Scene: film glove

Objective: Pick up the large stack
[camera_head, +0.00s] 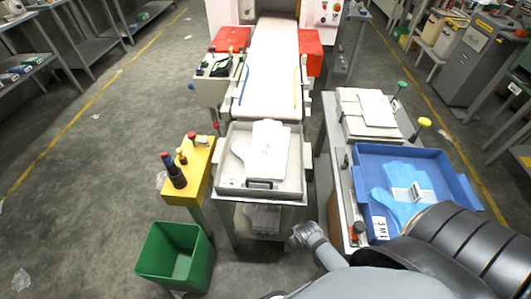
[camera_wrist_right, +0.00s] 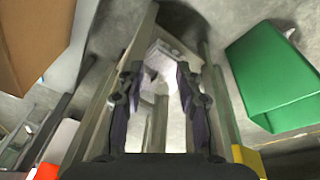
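A pile of white gloves (camera_head: 265,150) lies in a grey tray (camera_head: 230,182) at the end of the white conveyor. More white gloves (camera_head: 262,218) lie below it on the stand's lower level, partly hidden. A flat white stack (camera_head: 367,110) lies on the table at right. Blue gloves (camera_head: 400,205) with a small label lie in a blue tray (camera_head: 385,153). My right gripper (camera_wrist_right: 159,68) is open in the right wrist view, its two dark fingers apart. A white layered thing (camera_wrist_right: 172,52) shows beyond the fingertips, apparently not gripped. My left gripper is out of view.
A green bin (camera_head: 175,258) stands on the floor at front left, beside a yellow stand (camera_head: 190,178) with knobs. The bin also shows in the right wrist view (camera_wrist_right: 270,75). Stand legs flank my right gripper. The floor at left is mostly clear.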

